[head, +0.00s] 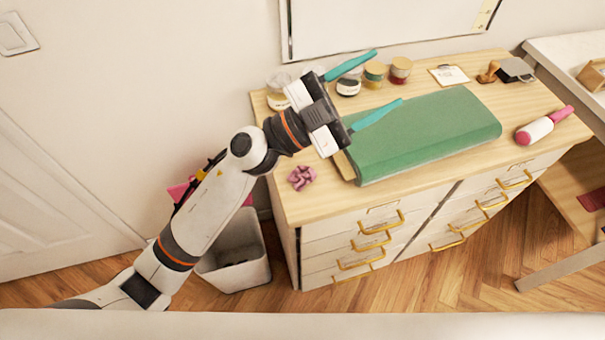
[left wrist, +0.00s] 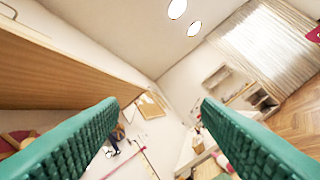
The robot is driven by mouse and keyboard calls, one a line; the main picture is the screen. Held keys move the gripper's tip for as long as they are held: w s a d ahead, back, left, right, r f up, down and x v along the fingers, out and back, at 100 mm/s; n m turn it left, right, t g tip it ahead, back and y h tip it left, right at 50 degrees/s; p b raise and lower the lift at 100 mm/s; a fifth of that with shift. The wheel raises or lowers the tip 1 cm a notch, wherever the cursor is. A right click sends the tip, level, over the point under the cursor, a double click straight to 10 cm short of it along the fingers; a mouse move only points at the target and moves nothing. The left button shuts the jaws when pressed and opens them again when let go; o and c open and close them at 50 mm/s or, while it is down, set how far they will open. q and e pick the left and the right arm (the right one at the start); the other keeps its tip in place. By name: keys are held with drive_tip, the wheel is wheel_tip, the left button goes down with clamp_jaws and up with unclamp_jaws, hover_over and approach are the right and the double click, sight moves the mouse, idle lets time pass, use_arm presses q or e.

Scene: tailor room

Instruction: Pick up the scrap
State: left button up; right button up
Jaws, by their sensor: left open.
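The scrap (head: 301,177) is a small crumpled piece of pink-purple fabric. It lies on the light wood top of the drawer cabinet (head: 296,206), near its left front corner in the head view. My left gripper (head: 389,87) is open, with teal fingers spread above the cabinet and pointing right, over the back of the green fabric. It is up and to the right of the scrap, apart from it. In the left wrist view the two teal fingers (left wrist: 160,120) are wide apart with nothing between them. The scrap does not show there. My right gripper is not in view.
A folded green fabric (head: 430,130) covers the cabinet's middle. Jars (head: 375,72) stand along the back. A pink-and-white roller-like item (head: 543,125) lies at right. A white bin (head: 236,258) stands on the floor left of the cabinet. The cabinet top around the scrap is mostly clear.

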use_arm(q)
drive_tip(key=s+d+f+m+g+y, duration=0.2)
drive_tip(key=s+d+m+g, duration=0.2)
drive_tip(key=m+g, duration=0.3)
drive_tip(key=n+t+y, duration=0.1)
drive_tip(key=y, duration=1.9)
approach(303, 175)
drive_tip(key=f, duration=0.1)
drive_tip(key=f+p, duration=0.1)
drive_tip(key=d+f+p, duration=0.1)
drive_tip(key=shift+s+f, duration=0.2)
drive_tip(key=shift+s, duration=0.2)
drive_tip(key=shift+w+a+f, duration=0.15)
drive_tip(key=shift+f, duration=0.45)
drive_tip(key=f, duration=0.1)
drive_tip(key=f+p, duration=0.1)
drive_tip(key=f, duration=0.1)
drive_tip(key=shift+w+a+f+p, duration=0.15)
drive_tip(key=shift+w+f+p, duration=0.15)
drive_tip(key=shift+f, duration=0.35)
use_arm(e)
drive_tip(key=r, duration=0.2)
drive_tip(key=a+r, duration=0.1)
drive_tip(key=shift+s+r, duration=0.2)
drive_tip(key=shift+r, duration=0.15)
